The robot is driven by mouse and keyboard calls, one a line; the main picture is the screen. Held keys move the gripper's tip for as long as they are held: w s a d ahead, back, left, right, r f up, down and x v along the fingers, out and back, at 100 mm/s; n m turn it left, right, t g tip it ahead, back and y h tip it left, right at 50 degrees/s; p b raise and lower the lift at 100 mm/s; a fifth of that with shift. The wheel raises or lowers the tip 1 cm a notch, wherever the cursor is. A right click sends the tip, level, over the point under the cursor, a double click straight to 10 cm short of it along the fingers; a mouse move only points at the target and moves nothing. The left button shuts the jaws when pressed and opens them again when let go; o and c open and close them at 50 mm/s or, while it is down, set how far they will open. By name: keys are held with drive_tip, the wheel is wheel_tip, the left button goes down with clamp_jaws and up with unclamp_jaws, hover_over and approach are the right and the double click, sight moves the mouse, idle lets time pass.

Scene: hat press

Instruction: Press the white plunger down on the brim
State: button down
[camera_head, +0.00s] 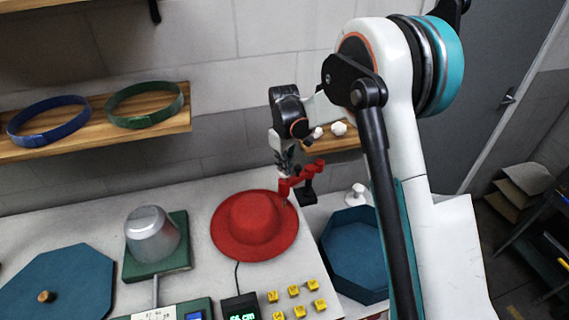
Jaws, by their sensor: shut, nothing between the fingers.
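The red hat (256,222) lies on the white table with its round brim (228,240) flat around the crown. A red jointed fixture (303,176) with a black base (307,197) stands at the brim's right edge. My gripper (287,172) is shut and empty, pointing down just above and behind the fixture's left end. Whether they touch is too small to tell. I cannot clearly make out a white plunger on the fixture. A small white knob-like piece (356,192) stands to the right, apart from the hat.
A grey metal form (150,236) on a green base stands left of the hat. Yellow buttons (295,291) and a display (240,307) are in front. A blue octagonal tray (352,283) is at right. A wooden shelf (150,123) holds blue and green bands.

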wheel_tip(320, 180, up, 9)
drive_tip(key=p, duration=0.3)
drive_tip(key=shift+p, duration=0.4)
idle(0.3)
drive_tip(key=shift+r, duration=0.1)
idle(0.3)
drive_tip(key=s+d+r+m+t+b, duration=0.25)
drive_tip(key=s+d+b, duration=0.25)
drive_tip(key=s, duration=0.3)
drive_tip(key=s+d+r+m+t+b, duration=0.15)
drive_tip(key=s+d+r+b, duration=0.3)
drive_tip(key=s, duration=0.45)
drive_tip(key=s+d+f+m+t+b, duration=0.1)
drive_tip(key=s+f+b, duration=0.3)
drive_tip(key=s, duration=0.4)
drive_tip(key=s+d+f+m+t+b, duration=0.2)
drive_tip(key=s+f+b, duration=0.3)
drive_tip(key=s, duration=0.4)
drive_tip(key=shift+d+f+m, duration=0.6)
drive_tip(key=shift+d+f, duration=0.2)
drive_tip(key=shift+d, duration=0.1)
